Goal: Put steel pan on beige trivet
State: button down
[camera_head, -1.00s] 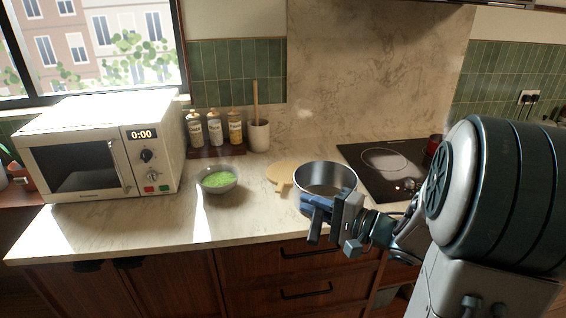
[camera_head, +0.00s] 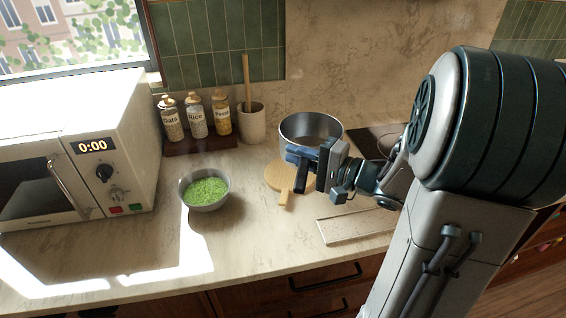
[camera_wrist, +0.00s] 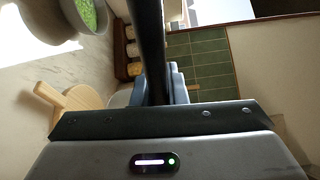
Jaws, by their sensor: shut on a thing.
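The steel pan (camera_head: 311,127) is round and deep, with shiny grey walls. The board also shows in the wrist view (camera_wrist: 78,100). A flat, pale beige rectangular slab (camera_head: 345,228) lies near the counter's front edge, partly behind my arm. I cannot tell which of these two is the trivet.
A bowl of green food (camera_head: 204,189) stands left of the board. A microwave (camera_head: 80,160) fills the left. Labelled jars (camera_head: 197,120) and a utensil crock (camera_head: 251,124) stand at the back. A dark cooktop (camera_head: 372,140) is partly hidden by my arm.

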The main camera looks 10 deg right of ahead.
jog(key=w+a+f, duration=0.5)
jog(key=w+f, duration=0.5)
jog(key=shift+a+f+b, duration=0.15)
jog(key=shift+f+b, duration=0.15)
jog(key=shift+b, duration=0.1)
jog(key=shift+w+f, duration=0.1)
jog(key=shift+f, duration=0.05)
jog(key=c, duration=1.6)
grip_release()
jog(key=shift+f, duration=0.1)
jog(key=shift+o, duration=0.7)
